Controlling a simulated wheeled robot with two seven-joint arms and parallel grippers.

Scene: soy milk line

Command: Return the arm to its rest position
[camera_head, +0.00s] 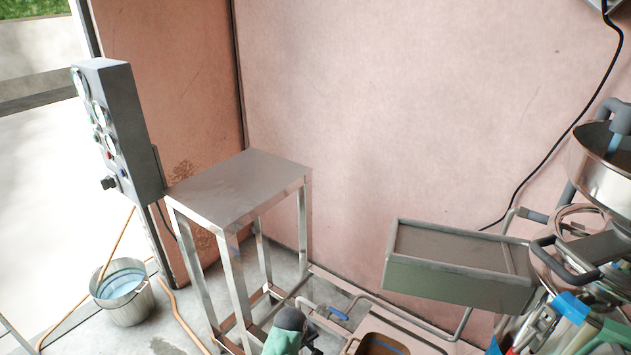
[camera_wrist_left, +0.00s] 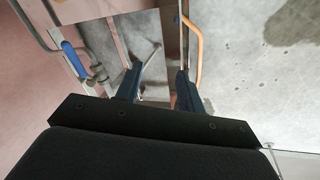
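My left gripper (camera_wrist_left: 157,82) shows in the left wrist view with its two dark fingers apart. Nothing is held between them, and it points down towards the floor and a metal frame. In the head view I cannot clearly make out this gripper. A dark rounded part with a green piece (camera_head: 285,330) stands at the bottom middle there, and I cannot tell whether it is mine. My right gripper cannot be made out in either view.
A steel table (camera_head: 240,190) stands left of centre, beside a grey control box (camera_head: 118,130). A bucket (camera_head: 125,293) stands on the floor at left. A rectangular trough (camera_head: 455,275) and a round metal vessel (camera_head: 600,170) are at right. An orange hose (camera_wrist_left: 194,50) and a blue-handled valve (camera_wrist_left: 75,58) lie near the fingers.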

